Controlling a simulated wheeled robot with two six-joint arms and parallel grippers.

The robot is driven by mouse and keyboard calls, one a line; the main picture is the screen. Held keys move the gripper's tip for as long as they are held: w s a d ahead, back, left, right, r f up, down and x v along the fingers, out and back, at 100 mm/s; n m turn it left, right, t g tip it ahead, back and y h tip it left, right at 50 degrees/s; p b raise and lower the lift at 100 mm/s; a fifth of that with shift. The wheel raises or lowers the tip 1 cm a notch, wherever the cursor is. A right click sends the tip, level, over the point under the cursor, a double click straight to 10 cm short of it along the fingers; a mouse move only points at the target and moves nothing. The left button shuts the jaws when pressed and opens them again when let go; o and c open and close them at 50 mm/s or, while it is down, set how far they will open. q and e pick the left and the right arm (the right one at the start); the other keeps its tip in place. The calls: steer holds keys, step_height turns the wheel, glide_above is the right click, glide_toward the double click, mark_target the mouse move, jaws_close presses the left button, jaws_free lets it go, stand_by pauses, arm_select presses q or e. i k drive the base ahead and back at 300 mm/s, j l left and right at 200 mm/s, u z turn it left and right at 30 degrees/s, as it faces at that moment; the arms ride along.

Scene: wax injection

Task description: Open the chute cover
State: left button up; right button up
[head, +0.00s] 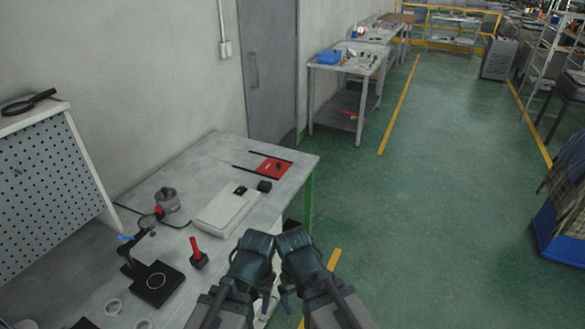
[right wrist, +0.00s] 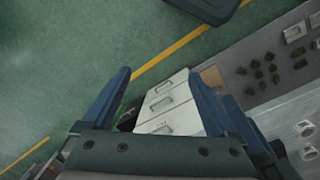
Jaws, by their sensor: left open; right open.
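A red plate (head: 270,170) with a dark knob lies between two black rails at the far end of the grey table (head: 205,150); it appears to be the chute cover. My left gripper (head: 266,298) is low in the head view, near the table's front edge and well short of the plate. My right gripper (head: 287,298) is close beside it; its fingers are hard to make out there. In the right wrist view my right gripper (right wrist: 163,82) shows two blue fingers spread apart with nothing between them. The red plate is not in the right wrist view.
On the table are a pale flat box (head: 225,208), a small black block (head: 264,186), a red-handled tool (head: 197,253), a grey round device (head: 167,200) and a black stand (head: 155,282). White drawers (right wrist: 172,103) show below the right gripper.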

mark_target(272, 167)
steer(key=i+l, duration=0.35)
steer(key=i, duration=0.15)
steer(key=i+l+z, duration=0.1)
steer(key=i+l, duration=0.3)
steer(key=i+l+z, duration=0.1)
steer(key=i+l, duration=0.2)
steer(key=i, duration=0.3)
steer(key=i+l, duration=0.3)
steer(key=i, duration=0.2)
